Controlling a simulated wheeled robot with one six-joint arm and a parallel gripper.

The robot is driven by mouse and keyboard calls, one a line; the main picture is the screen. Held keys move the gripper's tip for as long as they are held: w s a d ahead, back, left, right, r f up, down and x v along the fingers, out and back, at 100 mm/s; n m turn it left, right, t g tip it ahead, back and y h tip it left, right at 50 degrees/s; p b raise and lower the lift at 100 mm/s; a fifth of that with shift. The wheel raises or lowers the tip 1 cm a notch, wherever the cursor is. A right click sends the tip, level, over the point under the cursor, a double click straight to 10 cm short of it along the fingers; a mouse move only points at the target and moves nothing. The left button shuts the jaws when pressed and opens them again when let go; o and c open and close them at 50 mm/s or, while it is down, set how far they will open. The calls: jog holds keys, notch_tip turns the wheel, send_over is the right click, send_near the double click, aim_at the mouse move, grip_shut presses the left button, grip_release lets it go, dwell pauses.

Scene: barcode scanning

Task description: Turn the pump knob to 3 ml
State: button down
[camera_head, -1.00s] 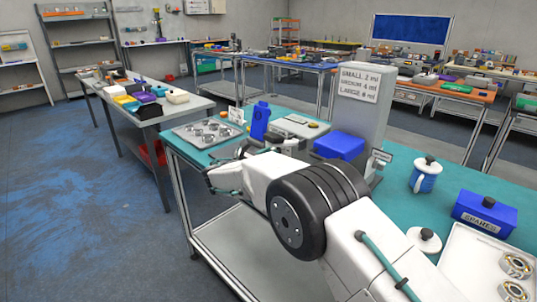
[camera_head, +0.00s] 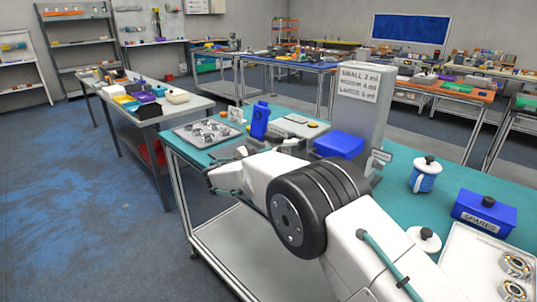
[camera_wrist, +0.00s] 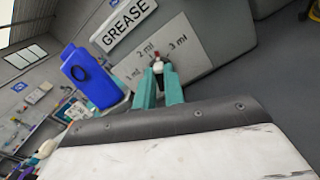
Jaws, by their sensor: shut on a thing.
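In the wrist view, a pale dial plate (camera_wrist: 195,50) carries the marks 1 ml, 2 ml and 3 ml, under a white label reading GREASE (camera_wrist: 125,25). The small dark knob (camera_wrist: 157,60) with a light and reddish spot sits below the 2 ml mark. My gripper (camera_wrist: 158,82) has its two teal fingers shut on the knob. The fingers hide most of it, so I cannot tell exactly which mark it points to. In the head view, my arm hides the knob and the fingers.
A sign (camera_head: 358,82) lists small 2 ml, medium 4 ml, large 6 ml.

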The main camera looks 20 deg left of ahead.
jog(key=shift+d+m, duration=0.1)
jog(key=shift+m, duration=1.1)
jog(key=c, duration=1.5)
grip_release()
jog(key=shift+s, duration=0.1)
jog(key=v, duration=0.7)
jog(key=shift+s, duration=0.3)
